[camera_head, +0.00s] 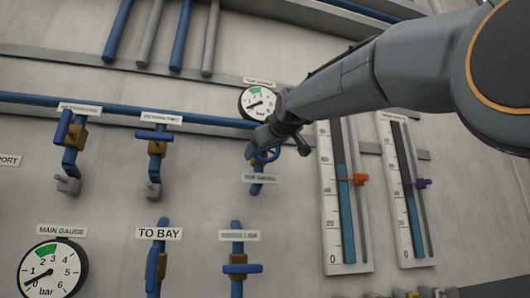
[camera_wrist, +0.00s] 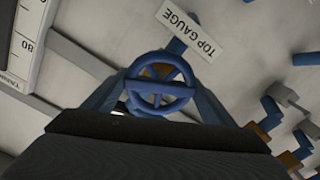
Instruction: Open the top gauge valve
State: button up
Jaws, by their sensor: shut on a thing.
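The top gauge valve is a blue handwheel (camera_wrist: 160,88) with spokes, below the TOP GAUGE label (camera_wrist: 190,30) in the wrist view. In the head view the wheel (camera_head: 266,154) is partly hidden by my gripper (camera_head: 280,140). My gripper, also in the wrist view (camera_wrist: 158,100), has a finger on either side of the wheel and is shut on it. A small round bar gauge (camera_head: 258,103) is just above, its needle at the low end and partly covered by my arm.
Two tall level scales (camera_head: 341,200) with blue columns stand right of the valve. Other blue valves (camera_head: 157,142) hang to the left. Below are the TO BAY valve (camera_head: 156,264), another valve (camera_head: 238,268) and the main gauge (camera_head: 52,270).

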jog(key=n+b, duration=0.1)
jog(key=n, duration=0.4)
jog(key=shift+f+n, duration=0.1)
jog(key=shift+n, duration=0.2)
jog(key=shift+a+n+b, duration=0.1)
jog(key=shift+n+b, duration=0.4)
jog(key=shift+n, duration=1.8)
jog(key=o, duration=1)
jog(key=shift+o, duration=0.2)
jog(key=shift+s, duration=0.1)
jog(key=b+v, duration=0.3)
jog(key=v, duration=0.4)
jog(key=shift+s, duration=0.35)
